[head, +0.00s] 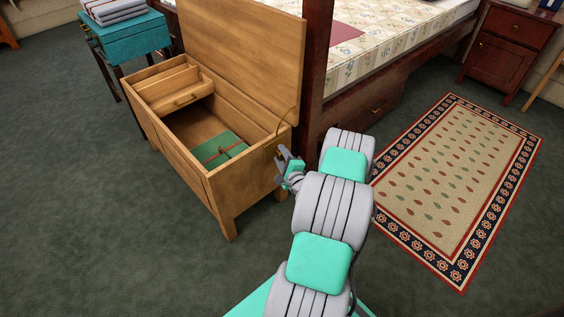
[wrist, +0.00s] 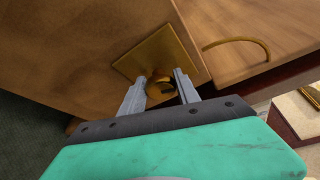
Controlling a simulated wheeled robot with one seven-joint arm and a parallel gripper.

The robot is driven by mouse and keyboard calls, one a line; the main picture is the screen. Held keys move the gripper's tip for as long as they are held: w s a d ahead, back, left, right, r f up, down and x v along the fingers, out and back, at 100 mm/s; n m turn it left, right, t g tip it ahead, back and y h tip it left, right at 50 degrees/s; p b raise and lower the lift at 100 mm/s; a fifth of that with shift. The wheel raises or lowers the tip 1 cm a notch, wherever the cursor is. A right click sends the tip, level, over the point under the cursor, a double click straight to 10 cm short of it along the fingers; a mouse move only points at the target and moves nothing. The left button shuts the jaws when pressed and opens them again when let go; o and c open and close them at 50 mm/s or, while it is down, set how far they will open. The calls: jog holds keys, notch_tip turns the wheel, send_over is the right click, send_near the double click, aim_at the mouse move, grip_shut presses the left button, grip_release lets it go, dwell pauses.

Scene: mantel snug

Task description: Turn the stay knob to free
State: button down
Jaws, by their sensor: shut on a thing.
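The stay knob (wrist: 160,86) is a small round brass knob on a square brass plate (wrist: 150,58), fixed to the end wall of the wooden chest. My gripper (wrist: 159,86) is shut on the knob, one finger on each side of it, in the wrist view. Markings showing the knob's setting cannot be read. In the head view my gripper (head: 281,161) is at the chest's right end, and the knob is hidden there. The chest (head: 178,157) stands with its lid (head: 244,60) raised. A curved brass stay (wrist: 238,41) shows beside the plate.
Inside the chest are a sliding wooden tray (head: 181,98) and a green strapped item (head: 220,150). A bed (head: 395,40) with a dark post stands behind my arm. A patterned rug (head: 460,185) lies to the right. Carpet in front of the chest is clear.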

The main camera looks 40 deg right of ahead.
aim_at(282, 157)
jog(key=n+b, duration=0.1)
jog(key=b, duration=0.1)
jog(key=n+b, duration=0.1)
jog(key=b, duration=0.1)
jog(key=shift+f+n+t+h, duration=0.3)
jog(key=shift+f+h, duration=0.05)
jog(key=shift+h, duration=0.05)
jog(key=shift+r+n+t+b, duration=0.25)
jog(key=shift+n+b, duration=0.35)
jog(key=shift+b, duration=0.3)
jog(key=c, duration=0.9)
grip_release()
jog(key=v, duration=0.6)
jog(key=shift+s, duration=0.25)
jog(key=shift+s+a, duration=0.35)
jog(key=shift+s, duration=0.25)
